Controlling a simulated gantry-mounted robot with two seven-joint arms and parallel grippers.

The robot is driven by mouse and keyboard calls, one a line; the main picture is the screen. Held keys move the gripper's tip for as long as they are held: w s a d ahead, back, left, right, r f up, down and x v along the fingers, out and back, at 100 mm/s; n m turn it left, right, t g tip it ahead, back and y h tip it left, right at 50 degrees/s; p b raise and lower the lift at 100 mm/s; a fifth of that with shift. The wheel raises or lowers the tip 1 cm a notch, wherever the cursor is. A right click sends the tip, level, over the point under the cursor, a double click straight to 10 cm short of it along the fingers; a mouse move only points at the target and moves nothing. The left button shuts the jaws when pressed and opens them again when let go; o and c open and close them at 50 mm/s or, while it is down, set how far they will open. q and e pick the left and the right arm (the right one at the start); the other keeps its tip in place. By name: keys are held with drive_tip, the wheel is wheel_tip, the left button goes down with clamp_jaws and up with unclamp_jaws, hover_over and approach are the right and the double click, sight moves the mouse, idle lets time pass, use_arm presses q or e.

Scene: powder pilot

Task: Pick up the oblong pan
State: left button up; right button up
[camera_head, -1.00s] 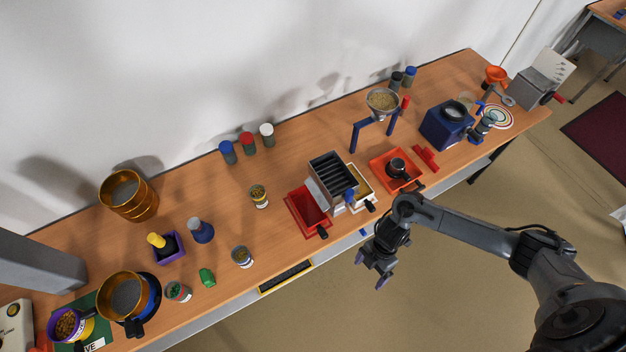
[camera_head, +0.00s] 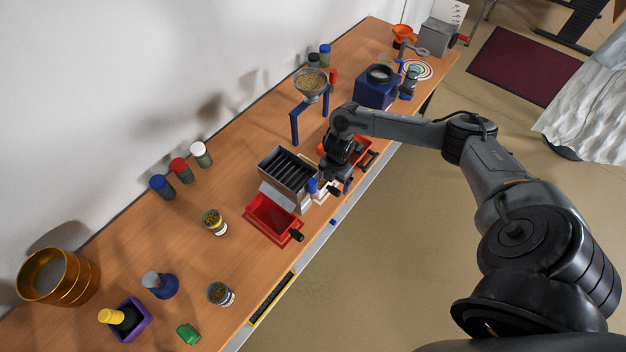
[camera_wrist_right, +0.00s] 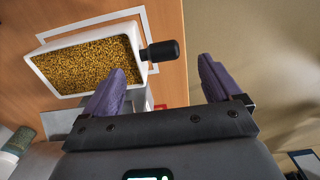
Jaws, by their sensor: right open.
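The oblong pan (camera_wrist_right: 85,38) is a white rectangular pan filled with golden granules, with a short black handle (camera_wrist_right: 160,50). In the head view the pan (camera_head: 319,197) is mostly hidden by my right arm and the grey slotted box. My right gripper (camera_wrist_right: 163,70) is open, its two purple fingers pointing toward the handle. In the wrist view the handle lies in line with the gap between the fingers, just beyond the tips. No contact shows. The right gripper also appears in the head view (camera_head: 336,178), above the table's front edge. My left gripper is not in view.
The grey slotted box (camera_head: 287,170) and a red pan (camera_head: 268,222) stand left of the oblong pan. An orange-red tray (camera_head: 362,147) is close on the right, partly behind my arm. A blue funnel stand (camera_head: 295,126) is behind. The floor in front is clear.

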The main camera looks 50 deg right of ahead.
sight(333, 188)
drive_tip(key=shift+w+d+f, duration=0.1)
drive_tip(key=shift+f, duration=2.9)
drive_tip(key=shift+w+r, duration=0.1)
drive_tip(key=shift+r, duration=0.05)
clamp_jaws()
